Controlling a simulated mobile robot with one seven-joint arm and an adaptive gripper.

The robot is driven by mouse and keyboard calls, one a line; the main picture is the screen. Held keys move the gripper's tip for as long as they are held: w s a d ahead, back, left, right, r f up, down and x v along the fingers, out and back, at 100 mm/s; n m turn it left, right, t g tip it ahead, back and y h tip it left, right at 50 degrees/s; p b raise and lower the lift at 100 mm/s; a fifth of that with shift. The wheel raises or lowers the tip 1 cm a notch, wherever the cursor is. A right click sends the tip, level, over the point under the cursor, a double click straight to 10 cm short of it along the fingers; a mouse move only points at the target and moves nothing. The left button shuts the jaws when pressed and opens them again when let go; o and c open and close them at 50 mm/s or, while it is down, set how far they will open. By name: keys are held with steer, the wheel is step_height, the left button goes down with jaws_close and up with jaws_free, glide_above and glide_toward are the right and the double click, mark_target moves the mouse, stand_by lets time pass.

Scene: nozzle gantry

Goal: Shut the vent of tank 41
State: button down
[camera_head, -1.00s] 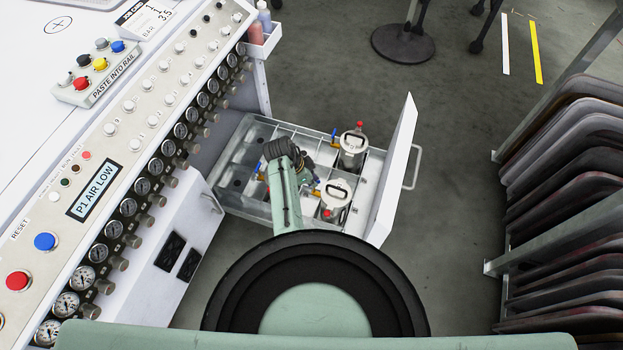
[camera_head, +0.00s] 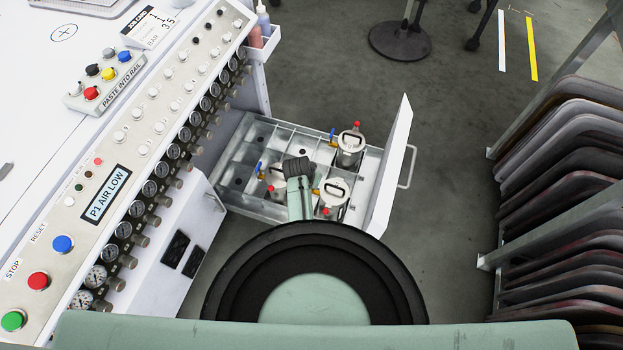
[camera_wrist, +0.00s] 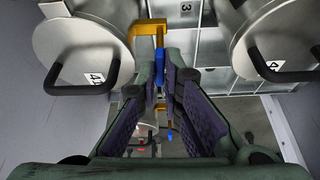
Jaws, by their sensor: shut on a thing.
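In the wrist view, a tank (camera_wrist: 85,50) with a white lid label that seems to read 41 and a black handle stands at upper left. A brass fitting (camera_wrist: 148,28) sticks out from its right side, with a blue lever (camera_wrist: 158,68) pointing down the picture. My gripper (camera_wrist: 157,82) is shut on this blue lever, one finger on each side. In the head view, my arm's end hides the lever and fingers. Tanks there stand in the open drawer: front right (camera_head: 334,194), back right (camera_head: 351,146), and a partly hidden left one (camera_head: 275,190).
A second tank (camera_wrist: 280,40) with a black handle stands close on the right in the wrist view. The drawer (camera_head: 241,200) has empty compartments at left and a white front panel (camera_head: 388,175). A gauge console (camera_head: 135,150) flanks it; a rack of dark boards (camera_head: 555,170) stands right.

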steer(key=shift+n, duration=0.4)
steer(key=c, duration=1.7)
jaws_free()
steer(key=shift+r, duration=0.1)
steer(key=v, duration=1.1)
steer(key=shift+s+r, duration=0.3)
steer(key=shift+r, duration=0.05)
steer(key=shift+d, duration=0.1)
